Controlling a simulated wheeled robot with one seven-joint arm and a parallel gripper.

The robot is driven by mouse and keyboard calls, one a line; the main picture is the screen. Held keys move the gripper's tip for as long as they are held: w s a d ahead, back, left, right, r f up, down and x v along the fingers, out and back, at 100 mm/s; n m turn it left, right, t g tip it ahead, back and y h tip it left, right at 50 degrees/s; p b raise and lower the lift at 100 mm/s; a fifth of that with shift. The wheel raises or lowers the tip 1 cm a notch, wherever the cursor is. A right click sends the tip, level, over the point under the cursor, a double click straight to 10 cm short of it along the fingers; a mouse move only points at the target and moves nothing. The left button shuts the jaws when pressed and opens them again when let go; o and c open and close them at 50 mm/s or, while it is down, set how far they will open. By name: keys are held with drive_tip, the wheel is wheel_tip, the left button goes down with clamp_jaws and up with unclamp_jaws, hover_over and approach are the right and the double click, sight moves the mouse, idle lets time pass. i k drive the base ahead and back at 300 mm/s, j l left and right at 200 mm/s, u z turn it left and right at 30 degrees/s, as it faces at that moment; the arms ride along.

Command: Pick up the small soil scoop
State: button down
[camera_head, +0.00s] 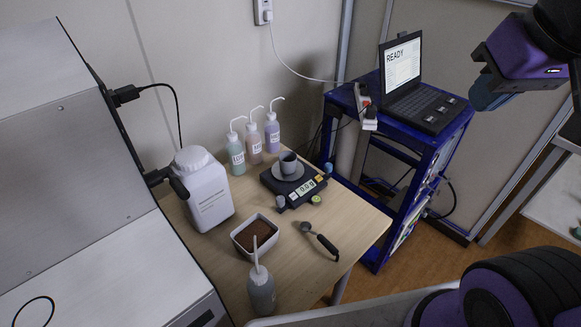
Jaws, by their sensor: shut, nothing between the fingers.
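The small soil scoop (320,240) lies on the light wooden table (358,222) near its right front edge. It has a small grey round bowl at the upper left and a dark handle pointing to the lower right. My gripper (484,98) is at the upper right of the picture, purple with blue-grey fingers. It is shut and empty, well to the right of the scoop and apart from it, in front of the laptop side of the scene.
A tray of soil (236,241) and a squeeze bottle (262,292) stand left of the scoop. A scale (268,181) bearing a cup stands behind it. Several wash bottles and a white jug (205,195) stand farther back. A blue cart (411,150) with a laptop (414,95) stands right of the table.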

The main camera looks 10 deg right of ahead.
sight(305, 226)
drive_tip(key=k+u, duration=0.1)
drive_tip(key=k, duration=0.55)
drive_tip(key=u, duration=1.65)
drive_tip(key=k+l+u, duration=0.1)
drive_tip(key=l, duration=0.3)
drive_tip(key=k+l+u, duration=0.1)
drive_tip(key=k+l, duration=0.15)
drive_tip(key=l, duration=0.15)
drive_tip(key=k+l+u, duration=0.1)
drive_tip(key=l, duration=0.3)
drive_tip(key=k+l+u, duration=0.15)
drive_tip(key=k+l, duration=0.1)
drive_tip(key=l, duration=0.15)
